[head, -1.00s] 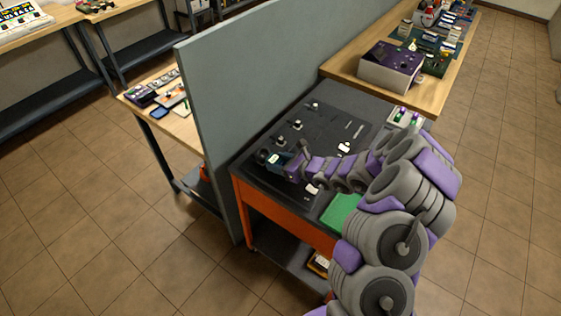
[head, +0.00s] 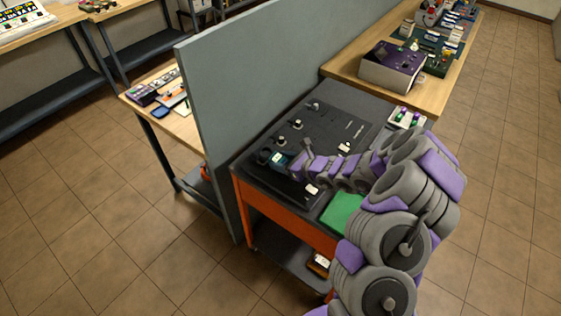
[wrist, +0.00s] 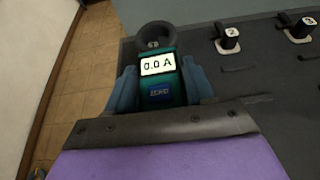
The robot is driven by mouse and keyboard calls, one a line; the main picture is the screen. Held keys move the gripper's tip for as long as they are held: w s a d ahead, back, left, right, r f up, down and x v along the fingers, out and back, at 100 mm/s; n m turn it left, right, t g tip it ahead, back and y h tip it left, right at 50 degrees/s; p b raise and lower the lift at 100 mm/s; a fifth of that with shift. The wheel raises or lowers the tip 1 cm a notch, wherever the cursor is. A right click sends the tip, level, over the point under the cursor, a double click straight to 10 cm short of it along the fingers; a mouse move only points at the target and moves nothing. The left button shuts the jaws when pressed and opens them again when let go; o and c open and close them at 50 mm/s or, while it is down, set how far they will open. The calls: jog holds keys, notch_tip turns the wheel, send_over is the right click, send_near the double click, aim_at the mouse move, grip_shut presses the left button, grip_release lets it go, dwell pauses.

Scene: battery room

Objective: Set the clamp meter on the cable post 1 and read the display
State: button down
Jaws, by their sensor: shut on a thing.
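The teal clamp meter (wrist: 168,82) is held between the two fingers of my gripper (wrist: 163,90), which is shut on it. Its lit display reads 0.0 A, and a blue patch marked ZERO sits below. Its dark ring (wrist: 153,30) has a small grey marked top inside it, seemingly cable post 1 (wrist: 153,44); how far down the ring sits I cannot tell. Posts labelled 2 (wrist: 230,34) and 3 (wrist: 300,28) stand to the right. In the head view the meter (head: 279,160) and my gripper (head: 296,164) are at the left end of the dark panel.
The dark panel (head: 349,128) lies on an orange cart (head: 285,211) with a green pad (head: 341,211) at its front. A grey partition (head: 250,75) stands close behind. A wooden bench (head: 345,68) with a purple-topped box (head: 393,66) is at the back right.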

jog(key=shift+d+r, duration=0.45)
jog(key=shift+d, duration=0.05)
jog(key=shift+a, duration=0.6)
jog(key=shift+d, duration=0.1)
jog(key=shift+d, duration=0.2)
jog(key=shift+a+b, duration=0.3)
jog(key=shift+a, duration=0.45)
jog(key=shift+d, duration=0.2)
jog(key=shift+a+f+b, duration=0.1)
jog(key=shift+f+b, duration=0.4)
jog(key=shift+f, duration=0.65)
